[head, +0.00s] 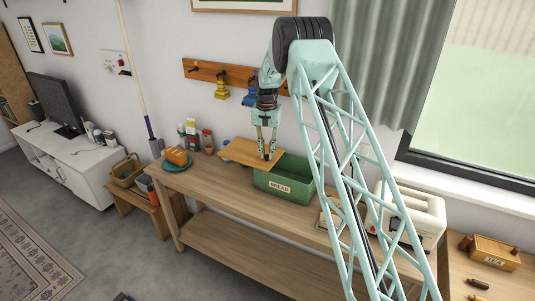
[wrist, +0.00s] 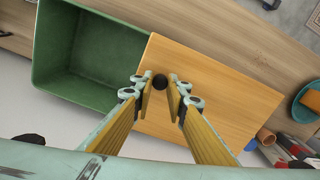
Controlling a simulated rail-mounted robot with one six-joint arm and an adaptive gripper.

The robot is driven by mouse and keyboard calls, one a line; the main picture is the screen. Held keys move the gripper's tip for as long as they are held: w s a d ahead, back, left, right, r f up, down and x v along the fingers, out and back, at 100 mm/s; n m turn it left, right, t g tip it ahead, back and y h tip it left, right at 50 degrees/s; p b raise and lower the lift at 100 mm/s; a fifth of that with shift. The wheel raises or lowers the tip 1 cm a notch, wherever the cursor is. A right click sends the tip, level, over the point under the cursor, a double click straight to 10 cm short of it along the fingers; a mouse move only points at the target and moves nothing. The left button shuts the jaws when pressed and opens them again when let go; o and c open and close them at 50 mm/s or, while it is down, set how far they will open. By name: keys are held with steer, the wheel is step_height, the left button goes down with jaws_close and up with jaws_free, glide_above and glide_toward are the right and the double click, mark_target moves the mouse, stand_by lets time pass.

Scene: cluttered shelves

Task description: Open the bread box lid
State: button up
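The green bread box (head: 284,186), marked BREAD, stands on the wooden table. Its flat wooden lid (head: 240,152) is shifted left, and the box's right part is uncovered; the lid sticks out past the box's left end. In the wrist view the empty green inside of the bread box (wrist: 75,85) shows at left and the lid (wrist: 215,95) at right. A dark round knob (wrist: 160,81) is on the lid. My gripper (head: 266,156) is low over the lid. In the wrist view my gripper's fingertips (wrist: 162,95) stand either side of the knob, slightly apart from it.
A teal plate (head: 177,165) with bread and several jars (head: 194,137) stand left of the lid on the table. A cream toaster (head: 412,215) stands right of the box.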

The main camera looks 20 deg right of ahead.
steer(key=o, duration=0.5)
steer(key=shift+c, duration=0.2)
steer(key=shift+r, duration=0.15)
step_height(320, 180, up, 12)
stand_by(0.5)
stand_by(0.4)
